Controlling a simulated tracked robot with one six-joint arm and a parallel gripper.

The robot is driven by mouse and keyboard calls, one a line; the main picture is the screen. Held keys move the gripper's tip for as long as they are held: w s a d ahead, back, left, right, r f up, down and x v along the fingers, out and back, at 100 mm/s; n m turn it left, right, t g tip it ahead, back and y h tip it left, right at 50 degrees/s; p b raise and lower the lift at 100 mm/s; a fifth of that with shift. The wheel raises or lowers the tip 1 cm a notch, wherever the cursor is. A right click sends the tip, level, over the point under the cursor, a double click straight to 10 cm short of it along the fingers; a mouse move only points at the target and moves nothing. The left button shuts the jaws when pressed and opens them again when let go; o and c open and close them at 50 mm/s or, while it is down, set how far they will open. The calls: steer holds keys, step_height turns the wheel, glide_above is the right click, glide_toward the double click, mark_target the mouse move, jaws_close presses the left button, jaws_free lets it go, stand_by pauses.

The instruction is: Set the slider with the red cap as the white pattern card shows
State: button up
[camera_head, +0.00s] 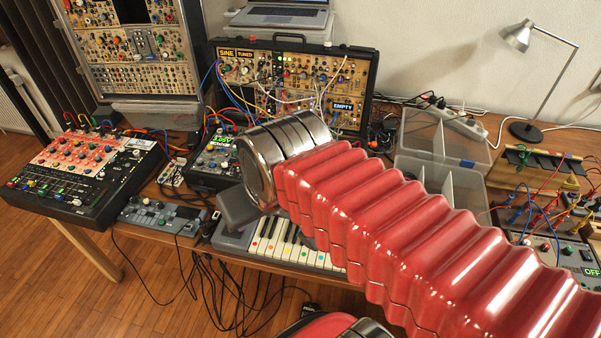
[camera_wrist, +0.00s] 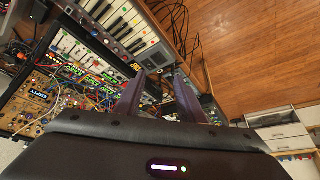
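The mixer (camera_head: 85,168) with a red-and-white panel stands at the left of the table in the head view. Small coloured caps line its front edge; I cannot tell which one is the slider with the red cap. A small white plate (camera_head: 138,143) sits at its back right corner; its marks are too small to read, and I cannot tell whether it is the pattern card. My gripper (camera_wrist: 158,84) shows in the wrist view with its two dark fingers spread apart and nothing visible between them. Its fingertips are not clearly visible in the head view.
A keyboard (camera_head: 268,247) lies partly under my red arm. A grey-blue device (camera_head: 162,215) lies at the table's front edge. A modular case (camera_head: 330,75) with cables stands behind, with clear bins (camera_head: 440,180) to its right. Cables hang below the table.

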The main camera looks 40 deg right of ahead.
steer(key=w+d+f+m+g, duration=0.2)
steer(key=w+d+m+g, duration=0.3)
steer(key=w+d, duration=1.15)
steer(key=w+d+f+m, duration=0.4)
steer(key=w+d+f, duration=0.1)
steer(key=d, duration=0.4)
steer(key=shift+w+f, duration=0.25)
steer(key=shift+f, duration=0.45)
steer(key=shift+f, duration=0.1)
step_height(320, 180, down, 14)
steer(key=shift+r, duration=0.15)
jaws_close()
stand_by(0.4)
